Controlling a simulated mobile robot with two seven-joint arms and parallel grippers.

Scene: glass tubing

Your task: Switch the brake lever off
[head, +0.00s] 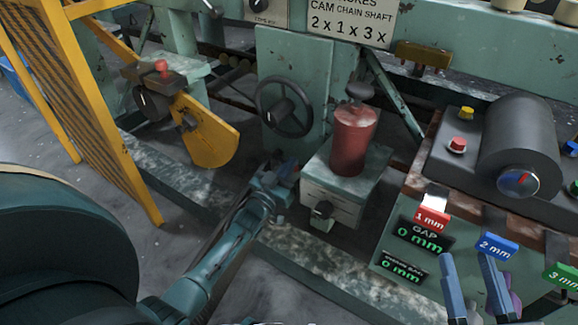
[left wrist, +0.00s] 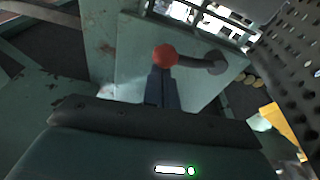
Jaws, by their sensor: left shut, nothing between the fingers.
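My left gripper (head: 284,172) is shut and empty, low in front of the machine, just left of a pale metal box. A thick red upright grip-like cylinder (head: 354,142) stands on this box, with a dark rounded end above it. In the left wrist view, a round red piece (left wrist: 165,55) shows just beyond my shut fingertips (left wrist: 163,75), with a dark arm and knob to its right. I cannot tell whether they touch. No brake label is readable, so I cannot tell which part is the brake lever. My right gripper (head: 473,285) is open at the lower right.
A dark handwheel (head: 284,107) is above my left gripper. A yellow plate (head: 208,135) and a small red knob (head: 162,68) are further left, beside a yellow mesh guard (head: 85,90). A grey motor-like drum (head: 520,145) and gap tags (head: 432,216) are at the right.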

